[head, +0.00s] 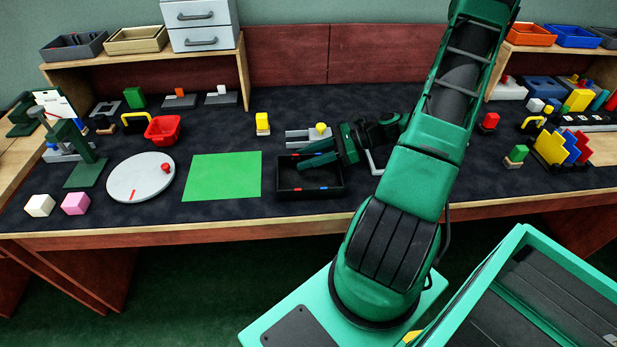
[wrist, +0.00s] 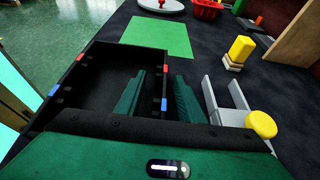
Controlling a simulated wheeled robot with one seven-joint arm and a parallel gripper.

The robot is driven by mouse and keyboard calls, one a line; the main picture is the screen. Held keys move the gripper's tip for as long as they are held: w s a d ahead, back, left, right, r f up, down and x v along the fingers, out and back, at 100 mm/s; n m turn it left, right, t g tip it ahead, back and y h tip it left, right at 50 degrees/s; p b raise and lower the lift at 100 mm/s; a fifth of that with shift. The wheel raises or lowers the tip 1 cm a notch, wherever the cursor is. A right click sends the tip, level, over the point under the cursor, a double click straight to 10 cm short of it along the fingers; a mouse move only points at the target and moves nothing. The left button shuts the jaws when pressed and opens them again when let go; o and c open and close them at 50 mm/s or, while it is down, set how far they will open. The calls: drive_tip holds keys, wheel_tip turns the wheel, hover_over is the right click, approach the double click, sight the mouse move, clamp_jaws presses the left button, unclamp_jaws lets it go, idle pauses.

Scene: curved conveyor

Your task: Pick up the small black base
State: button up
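The black thing nearest my gripper is an open, shallow black tray (head: 290,192) with red and blue marks on its rim. It also fills the left middle of the wrist view (wrist: 75,75). I cannot single out a separate small black base for certain. My gripper (head: 318,154) points left over the tray's back edge in the head view. In the wrist view my gripper (wrist: 160,98) shows two green fingers spread apart, with the tray's marked wall between or below them. Nothing is seen held. Whether the fingers touch the wall cannot be told.
A grey fixture with a yellow knob (wrist: 261,124) stands close beside my gripper. A yellow block (head: 262,123) stands behind the tray. A flat green mat (head: 222,176) lies left of the tray, then a round white disc (head: 135,182). Coloured parts crowd the right side.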

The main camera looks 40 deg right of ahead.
clamp_jaws()
idle(0.3)
